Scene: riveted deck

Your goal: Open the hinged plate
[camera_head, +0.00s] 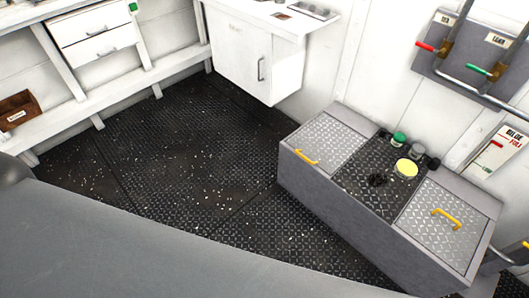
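A long grey box (345,215) stands on the deck at the right, against the white wall. Its top has two bright tread plates, one at the left end (330,138) and one at the right end (430,238). Both lie flat and closed. The left plate has a yellow handle (306,158) near its front edge. The right plate has a yellow handle (446,218) near its middle. I cannot tell which is the hinged plate, and no hinges show clearly. Neither of my grippers is in view.
Between the plates, a dark tread section holds a green-topped jar (398,138), a yellow round item (406,168) and a small black item (377,180). A white cabinet (252,62) and a bench (140,85) line the walls. The dark deck (185,150) is open in the middle.

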